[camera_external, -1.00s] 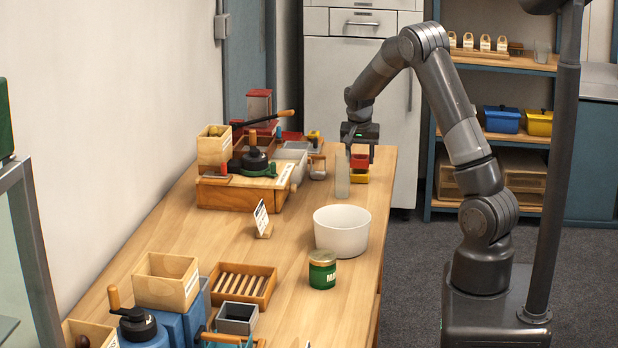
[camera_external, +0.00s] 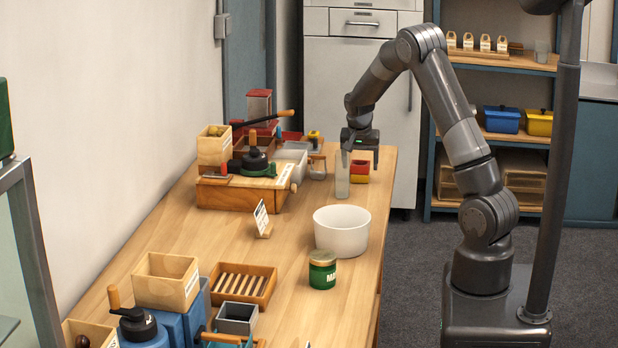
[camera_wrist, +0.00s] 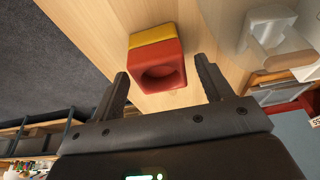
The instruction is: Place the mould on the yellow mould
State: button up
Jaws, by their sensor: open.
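The red mould (camera_external: 359,166) sits directly on the yellow mould (camera_external: 358,179) near the far right edge of the wooden table. In the wrist view, the red mould (camera_wrist: 168,54) shows a round recess facing me, with the yellow mould (camera_wrist: 152,37) against its far side. Their sides look roughly lined up. My gripper (camera_external: 361,159) is just above the stack. Its fingers are open, one on each side of the red mould with visible gaps, holding nothing.
A clear upright glass (camera_external: 342,176) stands close left of the stack. A white bowl (camera_external: 341,234) and a green jar (camera_external: 322,272) are nearer on the table. A wooden box with a crank press (camera_external: 240,196) stands left. The table's right edge is close.

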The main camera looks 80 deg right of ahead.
jog(key=v, duration=1.2)
jog(key=w+a+r+n+t, duration=0.25)
jog(key=a+r+n, duration=0.2)
jog(key=a, duration=0.75)
jog(key=s+a+r+n+t+y, duration=0.1)
jog(key=s+a+r+n, duration=0.15)
jog(key=a, duration=0.55)
jog(key=s+a+r+n+y, duration=0.1)
jog(key=a+n, duration=0.2)
jog(key=a, duration=0.5)
jog(key=s+a+r+n+t, duration=0.1)
jog(key=s+a+r+n, duration=0.1)
jog(key=a, duration=0.6)
jog(key=s+a+f+n+t+y, duration=0.1)
jog(key=s+a+n, duration=0.5)
jog(key=s+a, duration=0.2)
jog(key=shift+a+f, duration=0.4)
jog(key=shift+a, duration=0.6)
